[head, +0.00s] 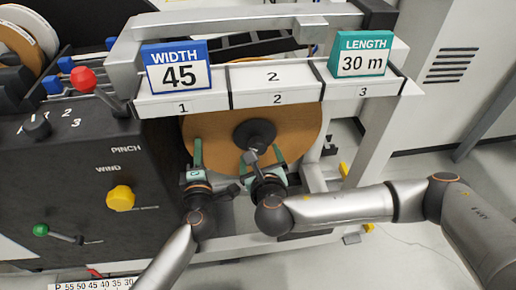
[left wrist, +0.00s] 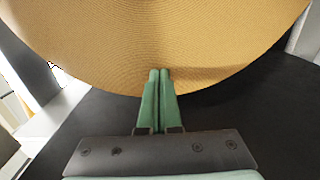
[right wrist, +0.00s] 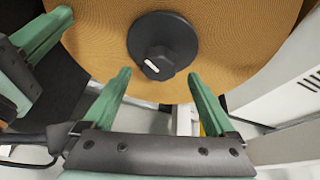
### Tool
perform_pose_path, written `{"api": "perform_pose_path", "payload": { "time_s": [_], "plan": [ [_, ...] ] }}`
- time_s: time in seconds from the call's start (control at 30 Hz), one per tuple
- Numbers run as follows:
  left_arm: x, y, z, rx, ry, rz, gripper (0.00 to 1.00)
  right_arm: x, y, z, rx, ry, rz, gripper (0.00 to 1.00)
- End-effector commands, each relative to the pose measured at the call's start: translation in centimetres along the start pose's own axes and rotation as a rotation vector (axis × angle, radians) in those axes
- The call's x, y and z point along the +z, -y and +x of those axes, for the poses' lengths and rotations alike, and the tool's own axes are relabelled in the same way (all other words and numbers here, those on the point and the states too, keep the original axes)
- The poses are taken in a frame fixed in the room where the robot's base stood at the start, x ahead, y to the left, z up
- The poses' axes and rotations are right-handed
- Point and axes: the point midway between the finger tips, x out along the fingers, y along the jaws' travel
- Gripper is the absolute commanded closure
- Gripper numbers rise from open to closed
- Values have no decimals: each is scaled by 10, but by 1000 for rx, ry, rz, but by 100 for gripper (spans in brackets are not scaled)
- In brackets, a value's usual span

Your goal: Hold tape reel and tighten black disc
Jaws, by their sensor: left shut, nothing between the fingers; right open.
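The tape reel (head: 300,125) is a large tan disc mounted on the machine below the numbered shelf. It also fills the top of the left wrist view (left wrist: 160,40). The black disc (head: 256,134) with a central knob sits at the reel's middle; in the right wrist view the disc (right wrist: 162,43) shows a white mark on its knob. My left gripper (head: 197,152) is shut and empty, its fingertips (left wrist: 159,73) at the reel's lower edge; contact is unclear. My right gripper (head: 264,156) is open below the black disc, its fingers (right wrist: 160,75) spread apart with the knob ahead between them.
The shelf (head: 230,102) above holds a blue WIDTH 45 sign (head: 177,67) and a green LENGTH 30 m sign (head: 361,54). A dark control panel (head: 75,170) with a yellow knob (head: 120,198) stands at left. Open floor lies at right.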

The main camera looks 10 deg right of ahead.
Motion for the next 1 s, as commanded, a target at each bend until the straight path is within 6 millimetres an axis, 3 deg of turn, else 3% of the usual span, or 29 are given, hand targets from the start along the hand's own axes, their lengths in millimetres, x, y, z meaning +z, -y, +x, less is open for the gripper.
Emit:
{"api": "perform_pose_path", "payload": {
  "time_s": [0.1, 0.3, 0.67, 1.0],
  "plan": [
    [-1, -3, 2, 6, -1, -2, 100, 0, 0, 19, -1, 1, 0, 9],
    [-1, -3, 2, 6, -1, -3, 100, 0, 0, 37, 1, 0, 1, 9],
    [-1, -3, 2, 6, -1, -3, 100, 0, 0, 41, 2, 0, 2, 9],
    [-1, -4, 2, 6, -1, -3, 100, 0, 0, 41, 2, 0, 2, 46]
  ]
}}
